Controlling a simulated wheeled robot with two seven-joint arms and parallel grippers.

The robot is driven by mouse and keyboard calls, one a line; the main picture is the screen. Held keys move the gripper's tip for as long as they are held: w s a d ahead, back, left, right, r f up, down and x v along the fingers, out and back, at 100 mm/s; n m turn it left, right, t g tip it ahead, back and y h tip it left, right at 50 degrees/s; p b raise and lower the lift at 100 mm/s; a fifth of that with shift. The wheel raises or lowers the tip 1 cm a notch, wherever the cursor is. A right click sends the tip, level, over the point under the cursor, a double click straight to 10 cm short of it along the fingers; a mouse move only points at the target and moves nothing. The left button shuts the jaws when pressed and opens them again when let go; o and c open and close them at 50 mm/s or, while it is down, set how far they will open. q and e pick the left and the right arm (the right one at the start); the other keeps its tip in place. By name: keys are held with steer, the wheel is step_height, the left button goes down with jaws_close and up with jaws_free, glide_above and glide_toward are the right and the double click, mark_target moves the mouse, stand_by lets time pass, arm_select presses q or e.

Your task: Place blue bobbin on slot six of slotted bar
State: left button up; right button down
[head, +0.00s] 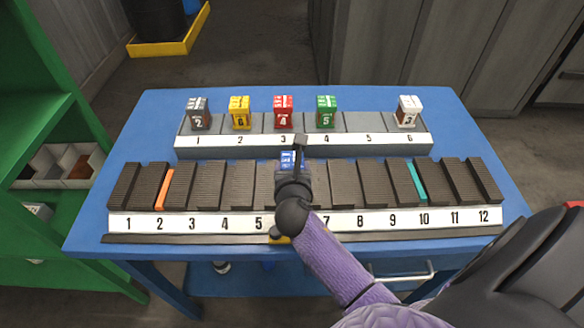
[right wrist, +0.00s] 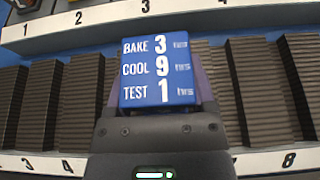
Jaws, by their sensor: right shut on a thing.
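The blue bobbin looks like a blue block (head: 288,160) with white print. In the right wrist view its face (right wrist: 158,72) reads BAKE 3, COOL 9, TEST 1. My right gripper (head: 295,175) is shut on it, over the front slotted bar (head: 175,222) between the visible labels 5 and 7. The gripper hides label 6 and most of that slot. I cannot tell whether the block touches the bar. My left gripper is not in view.
A rear rack (head: 369,122) numbered 1 to 6 holds grey (head: 199,112), yellow (head: 240,112), red (head: 283,111), green (head: 326,111) and white (head: 408,111) blocks; its place 5 is empty. Dark ridged pieces, an orange strip (head: 163,190) and a teal strip (head: 416,181) line the front bar.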

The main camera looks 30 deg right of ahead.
jaws_free()
steer(key=shift+r, duration=0.2)
steer(key=p+v, duration=0.3)
steer(key=v, duration=0.9)
steer(key=shift+s+f, duration=0.1)
steer(key=shift+f, duration=0.1)
